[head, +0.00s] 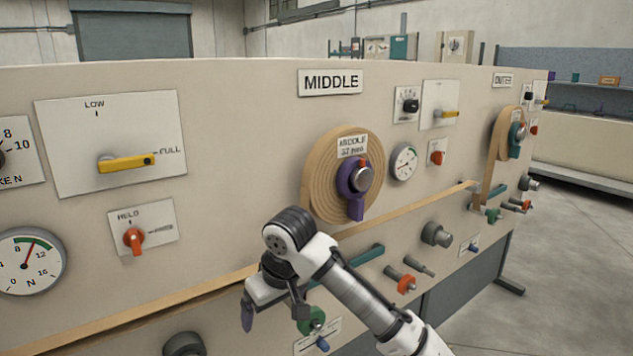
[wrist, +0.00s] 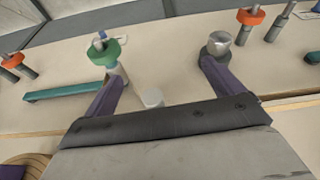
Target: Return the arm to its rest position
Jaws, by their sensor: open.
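My arm reaches in from the lower right of the head view, bent at a black and white joint in front of the panel. My gripper (head: 272,315) hangs at the arm's end, low in front of the panel below the wooden strip. In the wrist view my gripper (wrist: 160,75) shows two purple fingers spread wide apart with nothing held between them.
The panel carries the MIDDLE spiral coil (head: 318,200) with a purple lever, a yellow handle (head: 125,164), and an orange switch (head: 134,238). A green bar (head: 360,257), an orange-collared peg (head: 404,283) and a grey knob (head: 436,234) stick out near my arm. Open floor (head: 575,245) lies right.

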